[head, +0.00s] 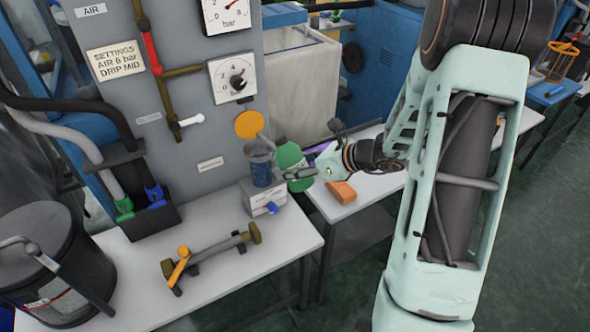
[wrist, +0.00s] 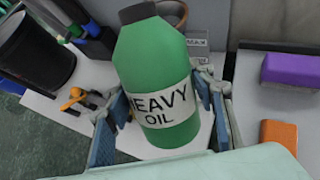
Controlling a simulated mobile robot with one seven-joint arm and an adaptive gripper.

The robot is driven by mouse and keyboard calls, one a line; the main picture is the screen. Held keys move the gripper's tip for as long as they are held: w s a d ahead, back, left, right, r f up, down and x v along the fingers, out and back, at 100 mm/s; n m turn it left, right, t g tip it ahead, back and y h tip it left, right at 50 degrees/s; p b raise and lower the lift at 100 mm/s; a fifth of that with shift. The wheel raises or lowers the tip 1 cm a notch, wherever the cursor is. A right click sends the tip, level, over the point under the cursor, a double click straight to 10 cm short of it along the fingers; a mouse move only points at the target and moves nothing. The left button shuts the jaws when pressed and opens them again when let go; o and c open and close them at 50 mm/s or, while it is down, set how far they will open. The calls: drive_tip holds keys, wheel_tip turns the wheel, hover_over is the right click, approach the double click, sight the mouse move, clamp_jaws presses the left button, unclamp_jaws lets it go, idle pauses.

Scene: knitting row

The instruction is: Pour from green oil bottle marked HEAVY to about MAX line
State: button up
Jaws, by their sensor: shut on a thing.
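The green bottle (wrist: 160,75) has a dark cap end and a white label reading HEAVY OIL. It fills the middle of the wrist view, between the two fingers of my gripper (wrist: 165,118), which is shut on it. In the head view the green bottle (head: 290,163) is beside a blue-tinted cup (head: 260,163) on a small light box. My gripper (head: 299,174) comes from the right there. The wrist view shows a MAX label (wrist: 197,43) behind the bottle. The liquid level in the cup cannot be made out.
A grey panel (head: 195,100) with gauges rises behind the white bench (head: 225,280). A valve pipe piece (head: 210,256) and a dark drum (head: 45,255) are on the left. An orange block (head: 341,192) and a purple block (wrist: 290,75) lie to the right.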

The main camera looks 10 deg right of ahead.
sight(301, 166)
drive_tip(key=t+y+b, duration=0.1)
drive_tip(key=b, duration=0.2)
drive_tip(key=shift+s+d+f, duration=0.3)
drive_tip(key=shift+s+d, duration=0.05)
drive_tip(key=shift+s, duration=0.05)
drive_tip(key=b, duration=0.1)
drive_tip(key=t+b, duration=0.1)
drive_tip(key=b, duration=0.1)
drive_tip(key=shift+s+d+r+y, duration=0.2)
drive_tip(key=shift+s+d+y, duration=0.15)
drive_tip(key=shift+s+y, duration=0.05)
drive_tip(key=t+y+b, duration=0.1)
drive_tip(key=b, duration=0.1)
drive_tip(key=s+d+r+t+b, duration=0.1)
drive_tip(key=b, duration=0.1)
drive_tip(key=shift+s+d+r+n+y+b, duration=0.1)
drive_tip(key=shift+s+r+n+y+b, duration=0.1)
drive_tip(key=shift+s+n+y+b, duration=0.15)
drive_tip(key=shift+s+d+r+t+y+b, duration=0.3)
drive_tip(key=shift+r+t+y+b, duration=0.1)
drive_tip(key=shift+r+y+b, duration=0.25)
drive_tip(key=shift+f, duration=0.1)
